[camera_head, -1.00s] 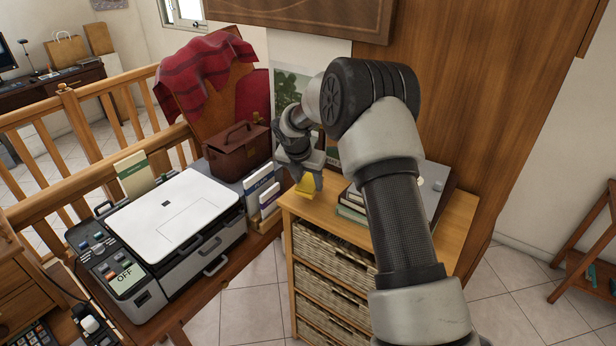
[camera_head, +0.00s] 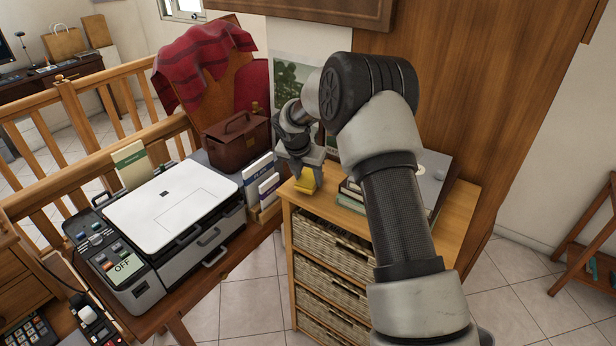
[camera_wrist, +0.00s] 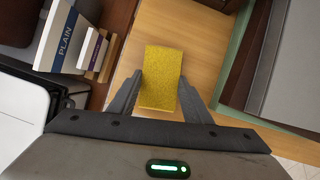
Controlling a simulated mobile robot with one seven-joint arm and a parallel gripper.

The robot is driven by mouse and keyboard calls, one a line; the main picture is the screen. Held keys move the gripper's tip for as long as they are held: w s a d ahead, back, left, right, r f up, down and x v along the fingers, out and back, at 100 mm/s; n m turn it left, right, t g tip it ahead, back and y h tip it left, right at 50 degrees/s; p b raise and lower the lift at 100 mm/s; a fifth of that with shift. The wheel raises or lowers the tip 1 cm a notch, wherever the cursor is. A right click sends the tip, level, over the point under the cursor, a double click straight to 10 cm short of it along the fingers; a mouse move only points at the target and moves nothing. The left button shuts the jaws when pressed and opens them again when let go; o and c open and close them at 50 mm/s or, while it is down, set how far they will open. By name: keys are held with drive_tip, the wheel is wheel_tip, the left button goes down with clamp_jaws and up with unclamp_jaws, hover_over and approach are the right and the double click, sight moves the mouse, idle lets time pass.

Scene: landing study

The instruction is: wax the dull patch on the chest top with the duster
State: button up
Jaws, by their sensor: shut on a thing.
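My gripper (camera_head: 305,177) is shut on a yellow block-shaped duster (camera_head: 306,184), held at the left part of the chest top. In the wrist view the duster (camera_wrist: 161,78) sits between the two fingers (camera_wrist: 159,98). The chest (camera_head: 420,236) is light wood with woven basket drawers; its bare top (camera_wrist: 205,45) shows around the duster. I cannot tell whether the duster touches the top. I cannot make out a dull patch; my arm and the duster hide part of the top.
Books (camera_head: 350,197) and a grey laptop-like slab (camera_head: 432,180) lie on the chest top, right of the duster. Upright booklets (camera_head: 262,180) and a brown bag (camera_head: 238,142) stand to the left. A white printer (camera_head: 172,210) is further left. A wooden panel rises behind.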

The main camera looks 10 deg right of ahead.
drive_tip(key=shift+f, duration=0.6)
drive_tip(key=shift+w+d+r, duration=0.1)
